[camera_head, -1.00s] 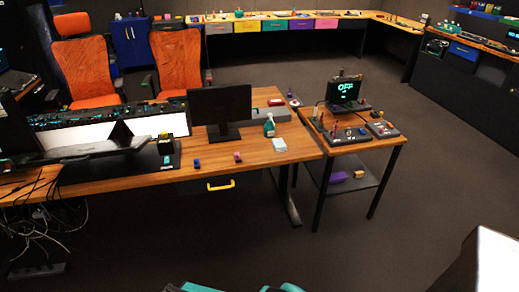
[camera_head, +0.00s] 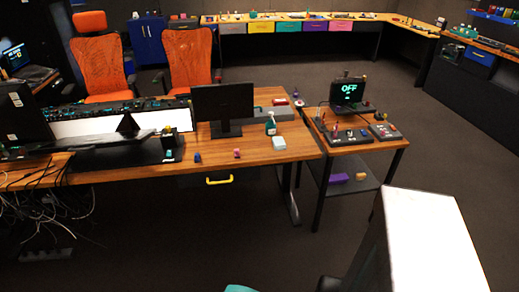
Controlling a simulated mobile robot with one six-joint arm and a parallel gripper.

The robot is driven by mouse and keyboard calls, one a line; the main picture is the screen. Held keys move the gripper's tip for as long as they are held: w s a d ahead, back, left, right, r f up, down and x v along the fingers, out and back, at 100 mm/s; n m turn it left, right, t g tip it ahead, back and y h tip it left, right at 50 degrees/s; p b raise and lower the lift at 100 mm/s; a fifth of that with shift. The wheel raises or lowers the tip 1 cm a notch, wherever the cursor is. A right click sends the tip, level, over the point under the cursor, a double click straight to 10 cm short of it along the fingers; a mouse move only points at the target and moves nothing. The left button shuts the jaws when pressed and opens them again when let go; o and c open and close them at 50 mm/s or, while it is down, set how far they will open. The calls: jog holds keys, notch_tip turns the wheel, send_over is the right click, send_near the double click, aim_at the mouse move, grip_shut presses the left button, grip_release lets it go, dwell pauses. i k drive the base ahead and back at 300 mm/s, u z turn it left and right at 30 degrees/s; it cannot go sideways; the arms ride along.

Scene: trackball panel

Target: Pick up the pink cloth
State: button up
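I cannot make out a cloth that is clearly pink. A small pink object (camera_head: 237,153) sits on the wooden desk (camera_head: 215,172) near its front edge, too small to tell what it is. My gripper is not in view. Only a small teal piece, perhaps of my arm, shows at the bottom edge.
A white-topped block (camera_head: 435,240) is close at lower right. Cables (camera_head: 45,205) hang at left. Open dark floor lies before the desk.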

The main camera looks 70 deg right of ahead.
aim_at(278, 143)
jog(key=u, duration=1.05)
jog(key=k, duration=1.4)
jog(key=z, duration=1.45)
